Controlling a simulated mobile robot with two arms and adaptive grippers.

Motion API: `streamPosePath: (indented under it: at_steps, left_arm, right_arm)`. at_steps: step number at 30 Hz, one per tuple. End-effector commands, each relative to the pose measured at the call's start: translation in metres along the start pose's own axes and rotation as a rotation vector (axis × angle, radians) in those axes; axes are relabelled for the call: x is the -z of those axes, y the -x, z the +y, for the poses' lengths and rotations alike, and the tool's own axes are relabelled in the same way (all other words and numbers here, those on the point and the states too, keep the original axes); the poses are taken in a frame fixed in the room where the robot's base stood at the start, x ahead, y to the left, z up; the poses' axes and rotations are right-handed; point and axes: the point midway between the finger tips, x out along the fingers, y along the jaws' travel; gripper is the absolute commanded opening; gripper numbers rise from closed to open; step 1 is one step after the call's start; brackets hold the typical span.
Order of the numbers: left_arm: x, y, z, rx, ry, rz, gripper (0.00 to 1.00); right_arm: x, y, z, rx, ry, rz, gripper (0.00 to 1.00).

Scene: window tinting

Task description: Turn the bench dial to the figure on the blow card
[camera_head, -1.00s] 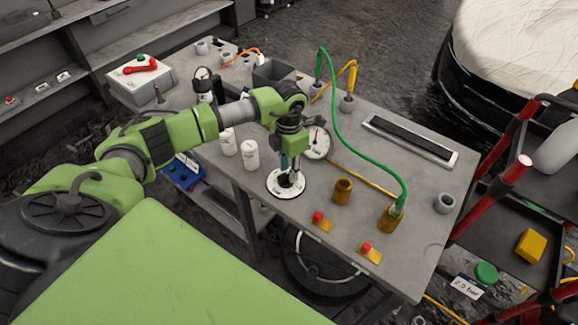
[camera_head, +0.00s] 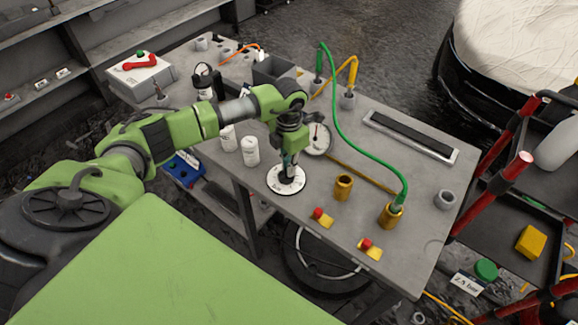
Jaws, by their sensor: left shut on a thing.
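The bench dial (camera_head: 273,181) is a round white disc with dark marks, lying flat on the grey bench top. My left gripper (camera_head: 287,177) points down over its middle and is shut on the dial's knob, which is mostly hidden by the fingers. The dial's marks are too small to read. A white card (camera_head: 467,284) at the lower right reads what looks like "2.5 bar". A round white gauge (camera_head: 317,140) stands behind my left gripper, partly covered by it; its reading is unclear. My right gripper is out of view.
Two white canisters (camera_head: 250,151) stand left of the dial. Brass cups (camera_head: 343,187), a green hose (camera_head: 345,125) and red buttons on yellow plates (camera_head: 369,250) are to its right. A black-and-silver bar (camera_head: 410,137) lies at the bench's far right.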

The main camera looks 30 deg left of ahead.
Motion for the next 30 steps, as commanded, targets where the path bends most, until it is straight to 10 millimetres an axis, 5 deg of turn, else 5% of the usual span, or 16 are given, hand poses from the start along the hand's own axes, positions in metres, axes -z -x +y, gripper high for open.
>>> streamPosePath:
  at_steps: [30]
  left_arm:
    - [0.002,0.001,0.009,0.000,0.837,-0.006,0.00]
  right_arm:
    - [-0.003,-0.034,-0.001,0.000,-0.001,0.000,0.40]
